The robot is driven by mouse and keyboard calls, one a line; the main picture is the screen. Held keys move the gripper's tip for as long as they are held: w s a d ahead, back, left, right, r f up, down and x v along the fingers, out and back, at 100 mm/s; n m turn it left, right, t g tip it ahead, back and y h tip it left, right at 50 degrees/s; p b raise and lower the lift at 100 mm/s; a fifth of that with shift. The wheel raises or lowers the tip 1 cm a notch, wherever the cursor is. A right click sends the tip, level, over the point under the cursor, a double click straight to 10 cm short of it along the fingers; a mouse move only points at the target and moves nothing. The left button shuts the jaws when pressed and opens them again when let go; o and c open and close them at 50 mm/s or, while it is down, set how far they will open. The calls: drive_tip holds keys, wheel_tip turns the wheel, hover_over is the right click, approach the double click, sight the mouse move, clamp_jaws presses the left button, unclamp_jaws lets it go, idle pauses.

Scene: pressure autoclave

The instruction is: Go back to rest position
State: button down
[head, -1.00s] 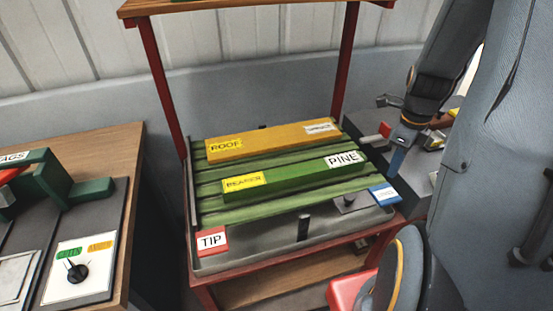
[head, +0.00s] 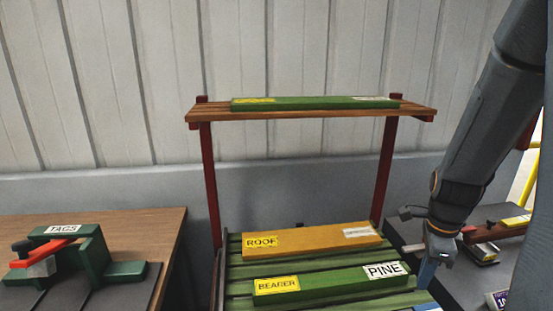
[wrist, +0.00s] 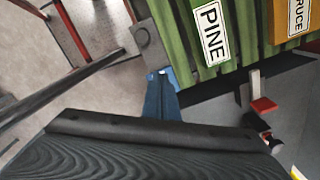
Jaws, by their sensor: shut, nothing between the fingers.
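My gripper (head: 428,272) hangs at the right of the slatted stand in the head view, with its blue fingers pointing down. In the wrist view the blue fingers (wrist: 161,95) are together with nothing between them, beside the end of the green slats. My gripper touches no board that I can see. The orange board (head: 315,240) labelled ROOF lies on the slats. The green board (head: 335,283) labelled BEARER and PINE lies in front of it.
A top shelf (head: 300,115) holds another green board (head: 315,103). Red posts (head: 210,175) rise beside my arm's space. A wooden bench (head: 150,225) with a green TAGS device (head: 90,250) stands left. A grey surface with small items (head: 485,252) lies at the right.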

drive_tip(key=s+a+r+n, duration=0.1)
drive_tip(key=a+n, duration=0.8)
drive_tip(key=n, duration=0.2)
drive_tip(key=s+a+r+n+t+b, duration=0.1)
drive_tip(key=s+a+r+n, duration=0.1)
drive_tip(key=a+n, duration=0.8)
drive_tip(key=shift+s+n, duration=0.3)
drive_tip(key=shift+n, duration=0.9)
